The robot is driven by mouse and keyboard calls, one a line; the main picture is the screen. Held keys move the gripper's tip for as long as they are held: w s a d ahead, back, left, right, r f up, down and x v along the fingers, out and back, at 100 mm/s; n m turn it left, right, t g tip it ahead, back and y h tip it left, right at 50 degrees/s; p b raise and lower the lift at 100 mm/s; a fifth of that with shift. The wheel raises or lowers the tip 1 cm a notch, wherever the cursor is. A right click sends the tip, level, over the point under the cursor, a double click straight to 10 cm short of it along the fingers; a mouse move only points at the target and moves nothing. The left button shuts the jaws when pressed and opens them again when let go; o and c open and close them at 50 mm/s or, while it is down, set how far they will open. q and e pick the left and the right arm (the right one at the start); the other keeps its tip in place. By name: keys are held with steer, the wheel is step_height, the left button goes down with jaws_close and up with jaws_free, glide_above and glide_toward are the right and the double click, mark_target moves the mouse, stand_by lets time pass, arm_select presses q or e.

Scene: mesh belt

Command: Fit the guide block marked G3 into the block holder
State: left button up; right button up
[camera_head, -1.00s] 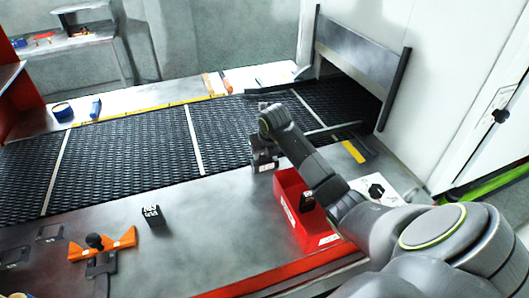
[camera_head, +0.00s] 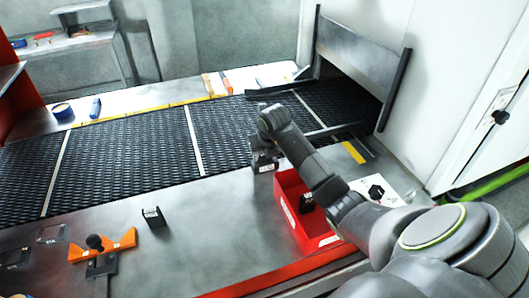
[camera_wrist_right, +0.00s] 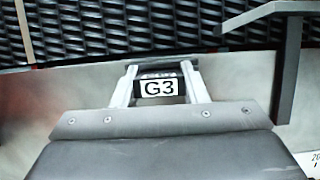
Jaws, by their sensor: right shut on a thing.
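The guide block G3 (camera_wrist_right: 158,88) is black with a white G3 label facing the right wrist camera. My right gripper (camera_wrist_right: 158,74) is shut on it, with a finger at each side. In the head view the gripper (camera_head: 264,160) is at the near edge of the belt, behind the red bin, and the held block is small and dark there. I cannot tell for certain which part is the block holder. A grey bracket with an upright post (camera_wrist_right: 287,70) stands to the right of the block in the wrist view, apart from it. My left gripper is out of view.
A red bin (camera_head: 283,203) holds a dark block (camera_head: 306,203). Another dark block (camera_head: 154,217) stands on the metal table. An orange winged part with a black knob (camera_head: 122,244) is at left. The black mesh belt (camera_head: 120,145) runs behind. The table between block and bin is clear.

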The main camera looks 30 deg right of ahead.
steer(key=shift+d+r+p, duration=0.1)
steer(key=shift+r+p, duration=0.35)
steer(key=shift+r, duration=0.65)
steer(key=shift+b, duration=0.4)
stand_by(0.8)
steer(key=shift+f+b, duration=0.6)
steer(key=shift+f, duration=0.1)
steer(key=shift+f, duration=0.2)
